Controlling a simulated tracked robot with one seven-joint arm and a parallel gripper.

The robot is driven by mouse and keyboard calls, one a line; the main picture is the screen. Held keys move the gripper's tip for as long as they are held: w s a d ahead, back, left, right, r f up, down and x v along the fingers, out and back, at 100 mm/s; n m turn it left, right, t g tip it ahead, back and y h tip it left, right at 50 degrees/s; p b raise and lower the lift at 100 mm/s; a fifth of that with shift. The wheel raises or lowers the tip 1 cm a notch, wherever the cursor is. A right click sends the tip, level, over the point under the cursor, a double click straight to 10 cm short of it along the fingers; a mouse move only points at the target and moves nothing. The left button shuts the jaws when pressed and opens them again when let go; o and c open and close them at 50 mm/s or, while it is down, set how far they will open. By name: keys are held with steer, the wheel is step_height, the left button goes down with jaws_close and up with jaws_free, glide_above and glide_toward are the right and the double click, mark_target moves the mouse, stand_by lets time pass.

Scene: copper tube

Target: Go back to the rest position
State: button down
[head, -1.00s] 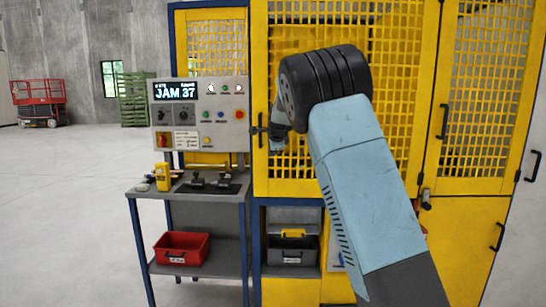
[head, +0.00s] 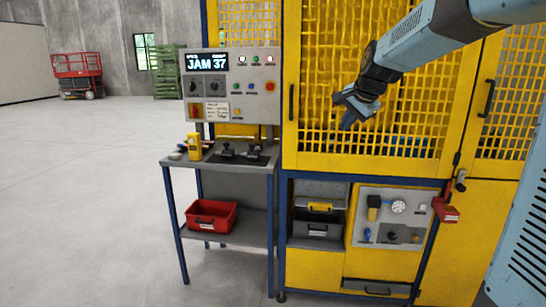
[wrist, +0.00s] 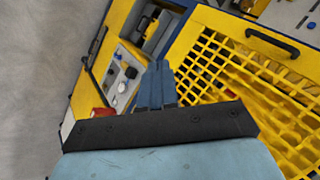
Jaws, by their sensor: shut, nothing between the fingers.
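My gripper (head: 344,112) hangs at the end of my blue-grey arm, in front of the yellow mesh door (head: 318,70) in the head view. In the wrist view my gripper (wrist: 157,70) points up the picture, its blue fingers together with nothing between them. It appears apart from the door.
The control panel (head: 262,100) reads JAM 37, above a grey bench (head: 180,158) with a yellow device (head: 194,147). A red bin (head: 211,216) is on the lower shelf. A gauge panel (head: 370,205) and red padlock (head: 446,208) are right. Open floor lies left.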

steer(key=s+f+n, duration=0.2)
steer(key=s+n, duration=0.1)
steer(key=s, duration=0.8)
steer(key=s+d+f+n+g+h, duration=0.1)
steer(key=s+f+n, duration=0.2)
steer(key=s, duration=0.8)
steer(key=s+d+f+n+h, duration=0.1)
steer(key=s+f+n, duration=0.2)
steer(key=s, duration=0.8)
steer(key=shift+s+n+g, duration=0.3)
steer(key=shift+s+n, duration=0.05)
steer(key=shift+n, duration=0.35)
